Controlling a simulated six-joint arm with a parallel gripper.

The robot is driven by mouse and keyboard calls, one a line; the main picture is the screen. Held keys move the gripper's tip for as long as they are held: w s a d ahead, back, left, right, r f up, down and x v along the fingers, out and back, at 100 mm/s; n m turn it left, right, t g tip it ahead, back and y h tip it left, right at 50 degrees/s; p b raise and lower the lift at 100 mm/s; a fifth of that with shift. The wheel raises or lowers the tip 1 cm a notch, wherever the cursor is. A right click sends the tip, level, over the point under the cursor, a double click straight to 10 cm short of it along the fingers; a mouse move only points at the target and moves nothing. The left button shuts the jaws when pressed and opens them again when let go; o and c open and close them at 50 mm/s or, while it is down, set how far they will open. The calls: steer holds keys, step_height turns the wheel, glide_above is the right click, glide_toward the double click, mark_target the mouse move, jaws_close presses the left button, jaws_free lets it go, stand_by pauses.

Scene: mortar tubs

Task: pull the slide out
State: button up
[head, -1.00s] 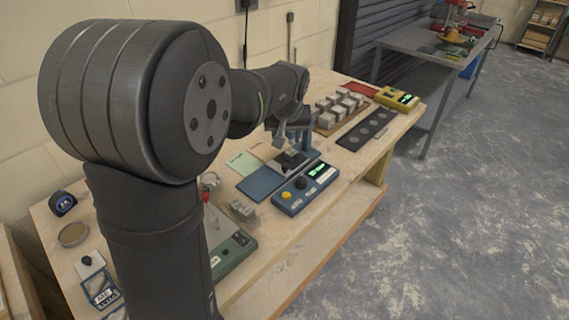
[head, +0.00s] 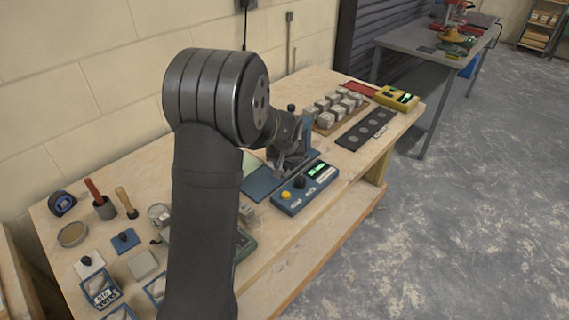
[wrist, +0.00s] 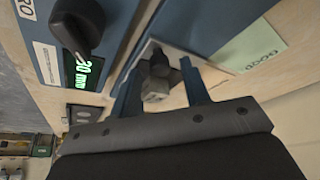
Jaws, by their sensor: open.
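The blue instrument (head: 305,190) stands on the bench, with a yellow button, a dark knob and a green display. In the wrist view its control panel (wrist: 45,60) shows at the left, with the display reading in mm. The slide appears to be the pale metal strip (wrist: 143,57) with a dark, grey-tipped handle (wrist: 158,75) beside the blue panels. My gripper (wrist: 158,80) is open, its two fingers on either side of the handle; contact cannot be told. In the head view my gripper (head: 283,168) is low over the instrument and hides the slide.
A black strip with round recesses (head: 367,130) and a board of grey cubes (head: 333,112) lie behind, with a yellow device (head: 396,98) beyond. A greenish note (wrist: 255,45) lies near the slide. A green-based device (head: 245,243) is partly hidden by my arm. Tools stand at left.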

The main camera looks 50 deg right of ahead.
steer(key=shift+w+d+f, duration=0.1)
steer(key=shift+f, duration=0.25)
steer(key=shift+c, duration=0.4)
jaws_close()
steer(key=a, duration=1.2)
steer(key=shift+a, duration=0.25)
steer(key=shift+o, duration=0.4)
jaws_free()
steer(key=shift+r, duration=0.1)
steer(key=v, duration=1.7)
